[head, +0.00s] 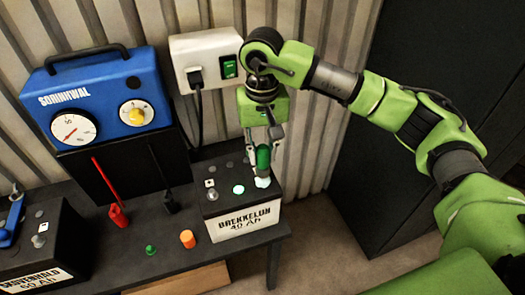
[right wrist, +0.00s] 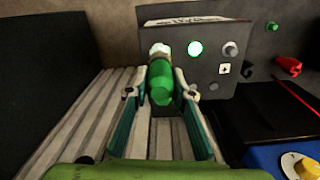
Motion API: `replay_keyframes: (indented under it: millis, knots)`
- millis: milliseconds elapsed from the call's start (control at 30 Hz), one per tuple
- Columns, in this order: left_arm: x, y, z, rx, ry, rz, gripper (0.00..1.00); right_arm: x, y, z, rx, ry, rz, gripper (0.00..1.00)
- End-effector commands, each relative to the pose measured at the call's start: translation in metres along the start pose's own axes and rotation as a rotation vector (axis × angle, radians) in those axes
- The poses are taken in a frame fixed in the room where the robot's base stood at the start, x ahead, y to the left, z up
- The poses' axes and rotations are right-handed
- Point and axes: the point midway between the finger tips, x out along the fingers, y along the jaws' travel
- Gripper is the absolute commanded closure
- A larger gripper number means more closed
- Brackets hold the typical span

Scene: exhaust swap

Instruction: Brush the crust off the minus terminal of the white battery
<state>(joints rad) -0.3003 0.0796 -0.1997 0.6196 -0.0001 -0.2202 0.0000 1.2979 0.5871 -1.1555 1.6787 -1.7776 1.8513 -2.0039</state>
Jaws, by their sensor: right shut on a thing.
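The white-labelled battery (head: 244,222), with a dark top, stands at the right end of the dark bench. Its plus-marked post (head: 212,196) is on the left. A pale whitish-green patch (head: 262,182) marks the right-hand terminal, under the brush. My right gripper (head: 264,150) is shut on a green-handled brush (head: 263,158), held upright over that terminal. In the right wrist view the brush (right wrist: 160,82) sits between the fingers, its pale tip (right wrist: 159,48) at the battery (right wrist: 190,70). I cannot tell whether the tip touches. My left gripper is out of view.
A blue charger (head: 98,95) stands behind the bench top (head: 150,262), with red (head: 118,215) and black (head: 171,203) clamps before it. A green cap (head: 150,249) and an orange cap (head: 187,239) lie in front. Another battery (head: 45,245) is at left. A switched socket (head: 207,60) is on the wall.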

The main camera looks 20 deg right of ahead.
Motion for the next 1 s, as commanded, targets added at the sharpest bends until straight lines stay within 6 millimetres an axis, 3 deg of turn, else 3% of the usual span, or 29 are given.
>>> replay_keyframes:
  millis: [1000]
  knots:
    - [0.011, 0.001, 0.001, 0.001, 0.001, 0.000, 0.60, 0.001, 0.000, 0.000, 0.000, 0.001, 0.000, 1.00]
